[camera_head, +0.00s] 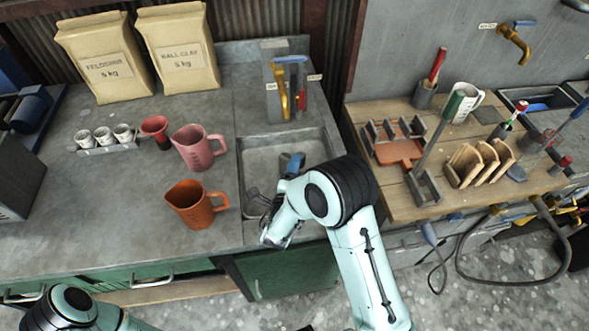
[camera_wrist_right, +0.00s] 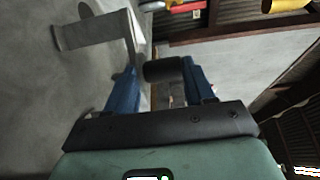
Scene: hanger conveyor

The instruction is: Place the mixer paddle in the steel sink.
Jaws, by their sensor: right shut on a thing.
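The steel sink (camera_head: 262,146) is a grey rectangular basin set in the counter at the centre of the head view. My right gripper (camera_wrist_right: 161,85) is over the sink's front part, its blue fingers shut on a dark round piece, the mixer paddle (camera_wrist_right: 163,70). In the head view, grey curved bars (camera_head: 256,203) show low in the sink beside my wrist and look like the paddle's head. My arm hides most of the grip, so I cannot tell whether the paddle touches the sink floor. My left gripper is out of view.
A tap (camera_head: 284,100) stands behind the sink. An orange jug (camera_head: 190,207) and a pink jug (camera_head: 192,148) stand close to its left. A wooden bench (camera_head: 400,204) with racks and tools is on the right. Two paper bags (camera_head: 97,58) stand at the back left.

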